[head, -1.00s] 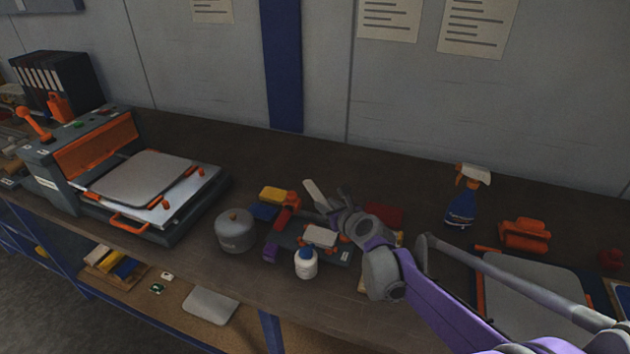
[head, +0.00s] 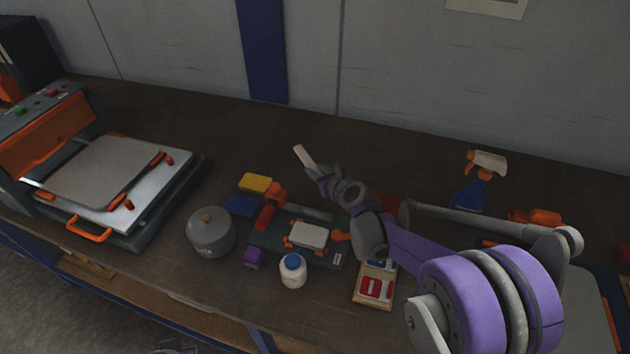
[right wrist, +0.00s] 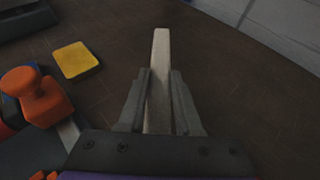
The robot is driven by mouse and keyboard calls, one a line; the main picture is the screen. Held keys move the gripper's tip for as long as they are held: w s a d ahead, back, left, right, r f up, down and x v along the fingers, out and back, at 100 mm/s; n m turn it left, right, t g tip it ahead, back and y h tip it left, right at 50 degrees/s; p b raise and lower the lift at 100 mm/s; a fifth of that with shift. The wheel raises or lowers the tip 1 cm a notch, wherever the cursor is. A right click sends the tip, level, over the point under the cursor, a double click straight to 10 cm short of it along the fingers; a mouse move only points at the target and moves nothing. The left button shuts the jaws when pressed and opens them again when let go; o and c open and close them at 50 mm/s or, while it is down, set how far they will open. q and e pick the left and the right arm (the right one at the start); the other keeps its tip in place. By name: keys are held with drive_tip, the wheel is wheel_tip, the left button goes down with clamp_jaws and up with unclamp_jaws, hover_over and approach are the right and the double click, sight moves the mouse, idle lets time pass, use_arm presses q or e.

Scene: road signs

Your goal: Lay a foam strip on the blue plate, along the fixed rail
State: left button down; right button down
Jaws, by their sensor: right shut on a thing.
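My right gripper (head: 326,177) is shut on a pale foam strip (head: 304,157). The strip sticks out past the fingertips and also shows in the right wrist view (right wrist: 160,75), upright between both fingers. Gripper and strip appear above the bench, behind the small dark fixture. That fixture has a dark blue-grey plate (head: 266,238) with a grey bar (head: 312,213) along its far side, perhaps the rail. A pale piece (head: 309,235) with orange clamps sits on the plate.
Close to the fixture are a yellow pad (head: 255,183), a blue pad (head: 240,206), a grey pot (head: 210,234), a white bottle (head: 292,273) and a purple block (head: 254,258). A press (head: 100,185) stands left, a spray bottle (head: 475,182) right.

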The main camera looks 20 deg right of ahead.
drive_tip(key=shift+w+f, duration=0.1)
drive_tip(key=shift+f, duration=2.05)
drive_tip(key=c, duration=1)
unclamp_jaws()
drive_tip(key=shift+f+b, duration=0.2)
drive_tip(key=shift+b, duration=0.1)
drive_tip(key=shift+c, duration=0.2)
drive_tip(key=o, duration=0.4)
drive_tip(key=shift+r, duration=0.1)
drive_tip(key=shift+o, duration=0.2)
